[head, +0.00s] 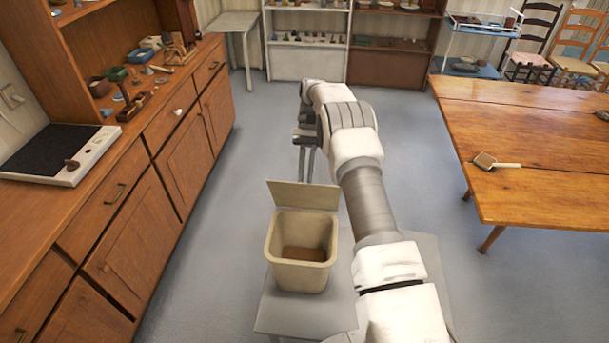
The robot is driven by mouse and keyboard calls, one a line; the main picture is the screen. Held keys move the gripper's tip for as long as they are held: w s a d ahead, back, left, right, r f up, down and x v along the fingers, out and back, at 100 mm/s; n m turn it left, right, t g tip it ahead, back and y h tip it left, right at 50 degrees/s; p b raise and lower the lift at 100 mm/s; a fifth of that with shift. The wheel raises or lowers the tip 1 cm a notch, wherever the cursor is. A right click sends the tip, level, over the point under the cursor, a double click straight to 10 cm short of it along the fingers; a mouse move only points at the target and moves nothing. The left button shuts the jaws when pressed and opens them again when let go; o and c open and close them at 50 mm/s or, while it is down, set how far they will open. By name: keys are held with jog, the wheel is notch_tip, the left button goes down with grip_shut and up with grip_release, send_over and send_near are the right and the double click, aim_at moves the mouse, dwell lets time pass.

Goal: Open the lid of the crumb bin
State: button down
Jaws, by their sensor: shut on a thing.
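The crumb bin (272,262) is a cream square tub on a low grey stand in the head view. Its lid (302,195) stands raised, about upright, at the far rim. The bin's mouth is uncovered and its brown inside shows. My gripper (306,178) points down behind the lid, with its fingertips at the lid's top edge. It is shut on the lid, though the exact contact is partly hidden behind the lid.
A wooden cabinet (130,240) with a black-topped scale (60,150) runs along the left. A wooden table (540,130) with a small scoop (486,160) stands at right. Shelves (310,45) line the back. The grey floor between is clear.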

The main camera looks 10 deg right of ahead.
jog(key=c, duration=0.9)
grip_release()
jog(key=shift+r, duration=0.1)
notch_tip(320, 180, up, 4)
jog(key=s+d+r, duration=0.2)
jog(key=d, duration=0.1)
jog(key=s+d+r+b, duration=0.1)
jog(key=s+d+r, duration=0.1)
jog(key=d, duration=0.1)
jog(key=s+d+r, duration=0.2)
jog(key=d, duration=0.2)
jog(key=shift+r+b, duration=0.35)
jog(key=shift+r, duration=0.05)
